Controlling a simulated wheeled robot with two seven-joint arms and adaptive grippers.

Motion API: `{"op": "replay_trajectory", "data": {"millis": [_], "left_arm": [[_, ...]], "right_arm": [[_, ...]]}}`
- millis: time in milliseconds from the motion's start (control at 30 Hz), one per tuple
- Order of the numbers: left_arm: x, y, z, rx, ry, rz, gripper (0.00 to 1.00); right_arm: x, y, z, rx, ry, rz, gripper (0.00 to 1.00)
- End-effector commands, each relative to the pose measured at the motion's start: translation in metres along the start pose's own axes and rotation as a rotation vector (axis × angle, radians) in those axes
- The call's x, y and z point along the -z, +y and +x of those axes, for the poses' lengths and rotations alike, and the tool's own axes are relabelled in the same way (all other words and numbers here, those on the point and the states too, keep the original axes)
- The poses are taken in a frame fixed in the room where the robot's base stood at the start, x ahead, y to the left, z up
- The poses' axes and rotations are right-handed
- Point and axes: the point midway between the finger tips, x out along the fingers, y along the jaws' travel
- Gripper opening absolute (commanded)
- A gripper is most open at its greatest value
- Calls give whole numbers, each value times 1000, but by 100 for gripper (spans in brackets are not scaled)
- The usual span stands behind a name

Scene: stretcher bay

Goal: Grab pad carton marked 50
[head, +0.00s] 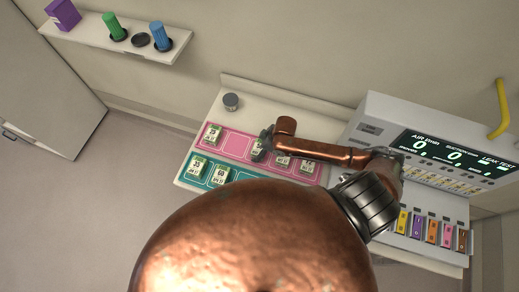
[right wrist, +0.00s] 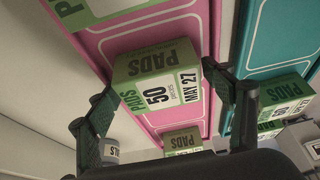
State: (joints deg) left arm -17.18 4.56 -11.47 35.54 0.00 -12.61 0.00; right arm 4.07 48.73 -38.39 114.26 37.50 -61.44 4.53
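The pad carton marked 50 (right wrist: 158,96) is a white and green box labelled PADS in the right wrist view. It is over the pink mat (right wrist: 190,38), between the two dark fingers of my right gripper (right wrist: 160,82). The fingers are spread, with a visible gap on the left side; the right finger is close to the carton's edge, and contact there cannot be told. In the head view my right gripper (head: 263,142) is over the pink row, largely covering a carton (head: 257,153) there. My left gripper is not in view.
Other pad cartons stand close by on the pink row (head: 237,146) and on the teal row, including one marked 60 (head: 220,175). A grey round pot (head: 231,102) stands behind. The air panel (head: 440,150) and coloured packs (head: 431,229) are right. A wall shelf (head: 100,37) is upper left.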

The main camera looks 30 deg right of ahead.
Motion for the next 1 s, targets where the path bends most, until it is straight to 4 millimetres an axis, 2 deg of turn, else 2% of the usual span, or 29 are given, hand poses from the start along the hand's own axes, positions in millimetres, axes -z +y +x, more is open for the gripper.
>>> {"op": "replay_trajectory", "data": {"millis": [67, 600, 1000], "left_arm": [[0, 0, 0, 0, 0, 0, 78], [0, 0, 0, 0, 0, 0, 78], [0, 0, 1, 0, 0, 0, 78]], "right_arm": [[0, 0, 0, 0, 0, 0, 67], [0, 0, 0, -1, 1, 0, 31], [4, 1, -8, -1, 3, 0, 31]]}}
